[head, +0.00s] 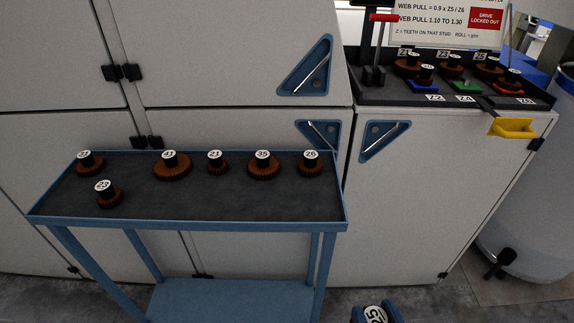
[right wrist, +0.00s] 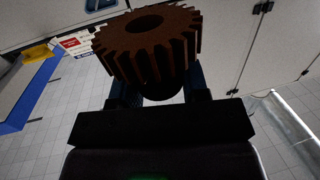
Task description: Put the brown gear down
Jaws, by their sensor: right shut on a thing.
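My right gripper (head: 377,314) shows at the bottom edge of the head view, low in front of the cart and to its right. It is shut on a brown gear. The head view shows a white numbered label (head: 376,315) there, cut by the frame edge and hard to read. In the right wrist view the brown gear (right wrist: 148,50) sits between the fingers, its toothed ring and bore facing the camera, its dark hub gripped. It touches no surface that I can see. My left gripper is not in view.
A blue cart (head: 230,212) with a dark top carries several brown gears with numbered black hubs; its front right has bare room. A machine shelf (head: 395,94) at the right holds more gears on coloured bases. A yellow handle (head: 513,127) juts out below it.

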